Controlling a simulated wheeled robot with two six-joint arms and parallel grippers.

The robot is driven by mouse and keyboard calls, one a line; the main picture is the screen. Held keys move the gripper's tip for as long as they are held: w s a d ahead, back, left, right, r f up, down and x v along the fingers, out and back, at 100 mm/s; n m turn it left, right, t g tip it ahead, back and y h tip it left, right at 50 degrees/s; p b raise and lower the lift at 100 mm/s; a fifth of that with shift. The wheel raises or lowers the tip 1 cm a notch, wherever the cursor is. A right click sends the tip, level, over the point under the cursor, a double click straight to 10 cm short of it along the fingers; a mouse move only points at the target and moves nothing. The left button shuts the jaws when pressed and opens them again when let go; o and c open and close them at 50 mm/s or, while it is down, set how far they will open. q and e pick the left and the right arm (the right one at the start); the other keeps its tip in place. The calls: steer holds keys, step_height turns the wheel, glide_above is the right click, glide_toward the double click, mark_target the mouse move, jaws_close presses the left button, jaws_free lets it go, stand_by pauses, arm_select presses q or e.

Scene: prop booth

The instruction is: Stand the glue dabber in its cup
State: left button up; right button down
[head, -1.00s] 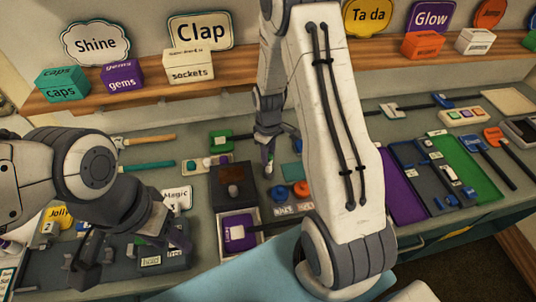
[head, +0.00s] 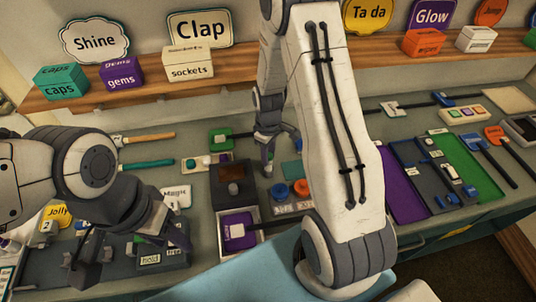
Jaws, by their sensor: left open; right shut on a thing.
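My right gripper (head: 268,140) is above the middle of the bench, beside the dark box. It is shut on a slim thing (head: 268,160) with a purplish part, which hangs roughly upright below the fingers. It may be the glue dabber, but it is small and partly covered by the fingers. I cannot make out the cup for certain; my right arm hides part of the bench to the right of the gripper. My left gripper (head: 137,248) is open and empty at the lower left, over dark fixtures at the bench front.
A dark box (head: 233,172) stands left of the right gripper, with a white tray holding a purple block (head: 238,232) in front. Blue and orange round pieces (head: 301,188) lie to the right.

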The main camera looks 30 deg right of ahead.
steer(key=shift+f+b, duration=0.35)
steer(key=shift+f, duration=0.35)
stand_by(1.4)
steer(key=shift+c, duration=1.9)
jaws_free()
steer(key=shift+r, duration=0.1)
steer(key=shift+r+p, duration=3.35)
steer(key=shift+r, duration=0.65)
steer(key=shift+a, duration=0.1)
